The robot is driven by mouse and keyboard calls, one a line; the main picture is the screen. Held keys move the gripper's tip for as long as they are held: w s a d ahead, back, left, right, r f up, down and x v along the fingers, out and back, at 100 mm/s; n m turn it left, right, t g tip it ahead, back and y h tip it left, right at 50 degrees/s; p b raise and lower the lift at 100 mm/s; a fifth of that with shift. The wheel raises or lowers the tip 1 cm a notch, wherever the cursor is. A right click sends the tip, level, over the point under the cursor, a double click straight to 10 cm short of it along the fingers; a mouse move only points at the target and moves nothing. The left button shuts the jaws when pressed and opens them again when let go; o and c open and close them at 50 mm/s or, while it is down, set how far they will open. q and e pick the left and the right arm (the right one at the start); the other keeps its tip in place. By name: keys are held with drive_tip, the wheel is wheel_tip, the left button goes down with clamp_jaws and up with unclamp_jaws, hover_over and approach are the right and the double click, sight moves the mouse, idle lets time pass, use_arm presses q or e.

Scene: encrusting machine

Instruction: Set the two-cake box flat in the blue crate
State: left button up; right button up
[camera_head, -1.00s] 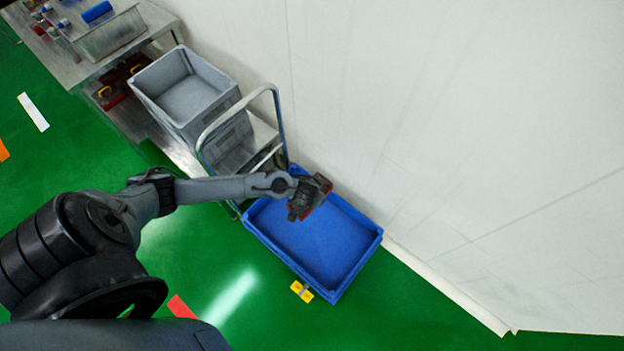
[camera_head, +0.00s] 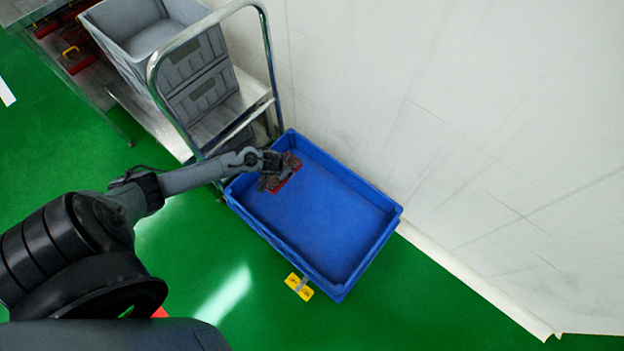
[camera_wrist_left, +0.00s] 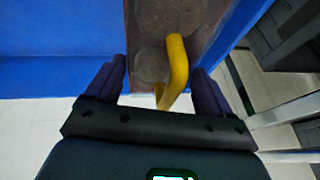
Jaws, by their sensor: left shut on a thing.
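The two-cake box (camera_head: 288,172) is small and red-edged in the head view, at the upper left corner of the blue crate (camera_head: 365,250). In the left wrist view the box (camera_wrist_left: 170,18) shows round brown cakes and a yellow handle (camera_wrist_left: 177,65). My left gripper (camera_head: 270,176) is shut on the box, with the handle between its fingers (camera_wrist_left: 158,85). The box is over or inside the crate's corner; its height above the crate floor is unclear. The visible crate floor is otherwise empty. My right gripper is not in view.
A steel trolley handle (camera_head: 158,72) and stacked grey crates (camera_head: 200,75) stand left of and behind the blue crate. A white wall (camera_head: 450,110) runs along its far right side. A yellow block (camera_head: 299,287) lies on the green floor near its front edge.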

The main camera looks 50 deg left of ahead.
use_arm(q)
drive_tip(key=f, duration=0.1)
drive_tip(key=a+f+b, duration=0.1)
drive_tip(key=shift+a+f, duration=0.15)
drive_tip(key=shift+f, duration=0.15)
drive_tip(key=shift+a+f+b, duration=0.15)
drive_tip(key=shift+f+b, duration=3.9)
drive_tip(key=shift+f, duration=1.1)
drive_tip(key=shift+s, duration=0.1)
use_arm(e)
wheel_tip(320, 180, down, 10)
use_arm(q)
drive_tip(key=shift+f, duration=0.1)
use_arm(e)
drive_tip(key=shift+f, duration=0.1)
use_arm(q)
drive_tip(key=o, duration=0.9)
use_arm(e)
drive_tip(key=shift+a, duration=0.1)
use_arm(q)
drive_tip(key=shift+r, duration=0.2)
